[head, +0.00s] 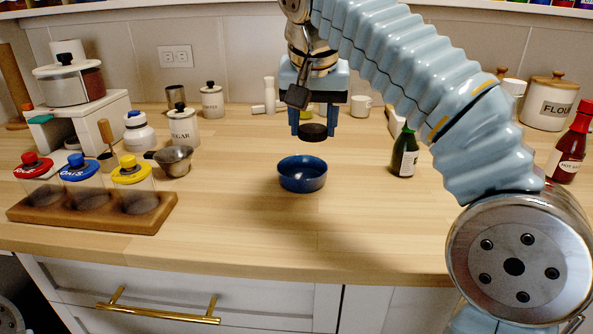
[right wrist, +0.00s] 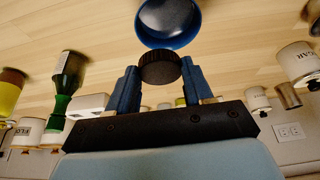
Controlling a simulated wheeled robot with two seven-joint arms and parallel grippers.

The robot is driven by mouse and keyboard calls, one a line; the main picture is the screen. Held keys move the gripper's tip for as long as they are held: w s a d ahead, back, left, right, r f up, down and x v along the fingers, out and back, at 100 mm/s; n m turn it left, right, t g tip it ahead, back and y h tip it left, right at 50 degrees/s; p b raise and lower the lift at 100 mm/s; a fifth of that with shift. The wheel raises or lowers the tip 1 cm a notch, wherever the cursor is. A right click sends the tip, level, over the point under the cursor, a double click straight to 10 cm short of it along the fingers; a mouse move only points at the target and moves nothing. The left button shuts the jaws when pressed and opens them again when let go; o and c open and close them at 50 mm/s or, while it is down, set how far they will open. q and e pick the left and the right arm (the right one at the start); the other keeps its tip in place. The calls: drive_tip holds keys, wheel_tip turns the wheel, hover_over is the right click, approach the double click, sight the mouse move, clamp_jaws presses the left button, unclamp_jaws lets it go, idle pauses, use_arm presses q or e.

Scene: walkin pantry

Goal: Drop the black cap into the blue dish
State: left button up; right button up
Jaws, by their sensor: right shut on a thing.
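The black cap (head: 313,132) is a short round disc, held between the blue fingers of my right gripper (head: 312,124). The right gripper is shut on it and points down, holding it in the air above the counter. In the right wrist view the cap (right wrist: 160,68) sits between the two fingertips (right wrist: 158,78). The blue dish (head: 302,178) is a small round bowl on the counter, below the cap in the head view. The dish looks empty. In the right wrist view the dish (right wrist: 168,25) shows just beyond the cap. My left gripper is not in view.
A dark green bottle (head: 404,155) stands right of the dish. A metal measuring cup (head: 173,160) and a wooden rack (head: 100,212) with lidded jars stand to the left. A white mug (head: 361,106) is behind. The counter around the dish is clear.

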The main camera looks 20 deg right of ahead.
sight(313, 141)
wheel_tip(313, 141, down, 4)
drive_tip(key=shift+s+r+b, duration=0.1)
drive_tip(key=shift+b, duration=0.5)
drive_tip(key=shift+f+b, duration=0.55)
drive_tip(key=shift+f, duration=0.3)
drive_tip(key=o, duration=1.1)
drive_tip(key=shift+c, duration=0.2)
